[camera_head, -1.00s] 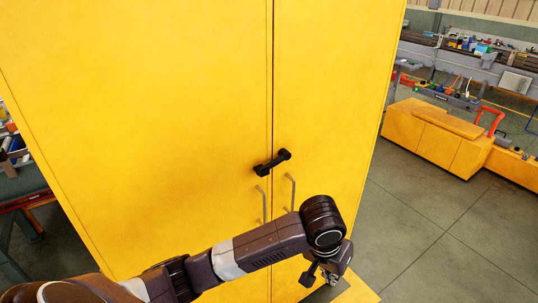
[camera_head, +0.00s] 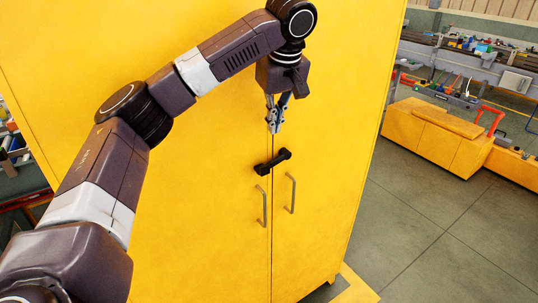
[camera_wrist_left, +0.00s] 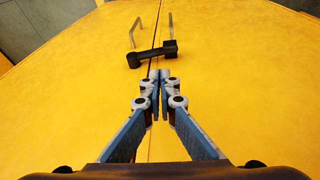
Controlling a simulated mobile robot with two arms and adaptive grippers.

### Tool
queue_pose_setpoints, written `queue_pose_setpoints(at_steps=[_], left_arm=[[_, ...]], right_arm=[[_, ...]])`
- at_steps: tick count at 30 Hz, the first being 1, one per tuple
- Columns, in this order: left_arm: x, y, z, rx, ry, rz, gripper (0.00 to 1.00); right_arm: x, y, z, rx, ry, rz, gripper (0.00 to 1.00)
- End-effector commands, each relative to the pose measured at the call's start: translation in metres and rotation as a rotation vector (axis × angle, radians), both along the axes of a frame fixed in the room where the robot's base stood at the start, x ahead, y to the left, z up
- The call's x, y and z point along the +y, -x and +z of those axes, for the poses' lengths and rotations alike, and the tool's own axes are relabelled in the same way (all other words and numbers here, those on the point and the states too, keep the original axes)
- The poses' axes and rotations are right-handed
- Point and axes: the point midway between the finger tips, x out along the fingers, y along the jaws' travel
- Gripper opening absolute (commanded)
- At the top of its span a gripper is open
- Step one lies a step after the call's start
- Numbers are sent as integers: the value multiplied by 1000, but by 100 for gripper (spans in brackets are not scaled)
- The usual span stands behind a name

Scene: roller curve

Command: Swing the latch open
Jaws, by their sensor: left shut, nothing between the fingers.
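The black latch (camera_head: 272,162) lies across the seam between the two doors of the yellow cabinet (camera_head: 200,150). Its left end is a little lower than its right end in the head view. My left gripper (camera_head: 274,130) points down just above the latch, with its fingertips apart from it. The fingers are together and hold nothing. In the left wrist view, the shut fingertips (camera_wrist_left: 160,75) are close to the latch (camera_wrist_left: 152,53), which bridges the door seam. My right gripper is not in view.
Two metal door handles, the left one (camera_head: 262,206) and the right one (camera_head: 291,194), stand out below the latch. Open grey floor (camera_head: 430,220) lies right of the cabinet. Low yellow boxes (camera_head: 435,138) and workbenches stand farther back.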

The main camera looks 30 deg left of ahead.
Motion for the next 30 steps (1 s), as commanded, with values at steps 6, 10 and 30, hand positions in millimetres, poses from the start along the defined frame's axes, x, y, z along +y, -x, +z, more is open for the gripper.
queue_pose_setpoints(at_steps=[6, 10, 30], left_arm=[[12, 5, 16, -13, 20, 70, 0], [14, 3, 5, -12, 20, 69, 0], [35, -15, -82, -11, 18, 66, 0]], right_arm=[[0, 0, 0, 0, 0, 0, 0], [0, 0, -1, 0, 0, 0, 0], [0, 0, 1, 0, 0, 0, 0]])
